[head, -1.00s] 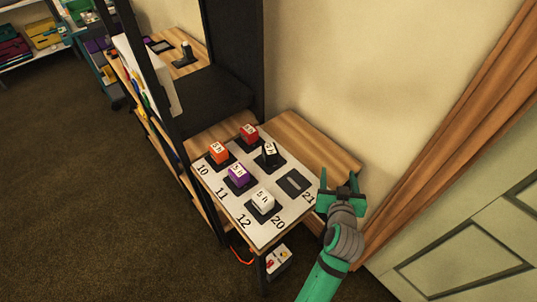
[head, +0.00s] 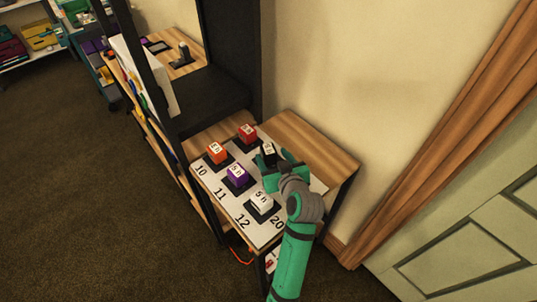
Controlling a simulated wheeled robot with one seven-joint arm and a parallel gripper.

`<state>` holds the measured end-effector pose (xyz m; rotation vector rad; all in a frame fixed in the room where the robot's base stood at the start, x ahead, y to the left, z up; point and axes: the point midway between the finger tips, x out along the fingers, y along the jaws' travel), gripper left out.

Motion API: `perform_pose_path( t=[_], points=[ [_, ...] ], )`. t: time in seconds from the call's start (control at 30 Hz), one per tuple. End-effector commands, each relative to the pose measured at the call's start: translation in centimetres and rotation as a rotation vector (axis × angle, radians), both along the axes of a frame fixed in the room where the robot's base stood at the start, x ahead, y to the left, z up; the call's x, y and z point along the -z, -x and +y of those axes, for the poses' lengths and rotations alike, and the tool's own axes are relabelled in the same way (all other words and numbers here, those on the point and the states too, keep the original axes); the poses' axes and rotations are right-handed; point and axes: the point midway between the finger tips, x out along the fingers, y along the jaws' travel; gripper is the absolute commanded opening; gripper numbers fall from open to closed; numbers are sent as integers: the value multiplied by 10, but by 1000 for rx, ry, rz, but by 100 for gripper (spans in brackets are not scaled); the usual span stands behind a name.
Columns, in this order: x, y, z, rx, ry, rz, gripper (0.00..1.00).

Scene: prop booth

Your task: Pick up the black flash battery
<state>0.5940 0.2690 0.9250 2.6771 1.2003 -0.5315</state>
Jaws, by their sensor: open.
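The black flash battery (head: 268,152) has a white label on top and stands upright in a dark holder in the back row of the white numbered board (head: 223,207). My green gripper (head: 279,165) is open right beside it, on its near right side. One finger seems to reach along the battery's front. The head view does not show whether the fingers touch it or stand on both sides of it. My wrist and arm hide the right part of the board, including the empty holder and the number 21.
A red battery (head: 247,134), an orange one (head: 217,153), a purple one (head: 235,174) and a white one (head: 262,201) stand close by in holders. A dark upright frame (head: 215,60) rises behind left. The wooden tabletop (head: 316,145) at back right is bare.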

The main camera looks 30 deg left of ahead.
Motion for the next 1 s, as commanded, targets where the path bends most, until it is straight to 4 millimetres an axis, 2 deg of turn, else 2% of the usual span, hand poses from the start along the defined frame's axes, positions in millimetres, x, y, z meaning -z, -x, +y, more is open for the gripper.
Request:
perform_pose_path(
  t=[0.3,0.6,0.83,0.87,1.0],
  points=[
    [15,-23,29,-1,0,2,59],
    [17,-26,31,0,0,1,59],
    [17,-26,31,1,0,1,5],
    [16,-26,31,1,0,-1,0],
    [16,-26,31,1,0,-1,0]
  ],
)
